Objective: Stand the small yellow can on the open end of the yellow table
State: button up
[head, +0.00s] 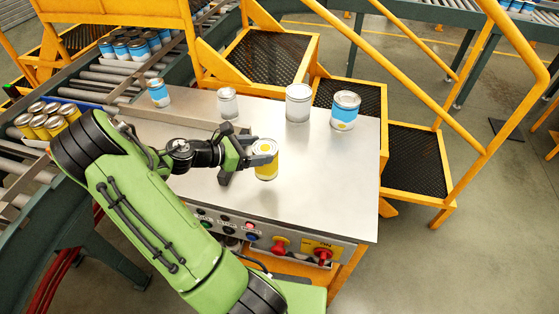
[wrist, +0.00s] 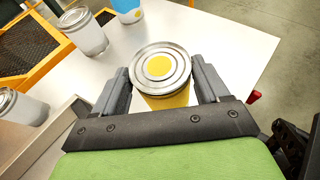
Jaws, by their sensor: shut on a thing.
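The small yellow can (head: 266,164) is upright, with a silver lid and a yellow label. My gripper (head: 262,154) is shut on it, with a finger on each side of the can. In the wrist view the can (wrist: 162,72) sits between the two grey fingers of my gripper (wrist: 162,88). The table (head: 330,185) has a bare light-grey top and a yellow frame. The can is over the middle front of the table top; I cannot tell whether its base touches the surface.
White cans (head: 298,103) and (head: 228,103) and blue-and-white cans (head: 345,110) and (head: 158,93) stand along the table's back. A metal rail (head: 175,118) runs across the left part. A tray of yellow cans (head: 45,120) is on the roller conveyor. The right end of the table is clear.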

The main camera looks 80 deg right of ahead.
notch_tip(320, 180, down, 6)
jog(key=shift+r+b, duration=0.1)
jog(key=shift+b, duration=0.25)
jog(key=o, duration=1.5)
jog(key=shift+c, duration=0.2)
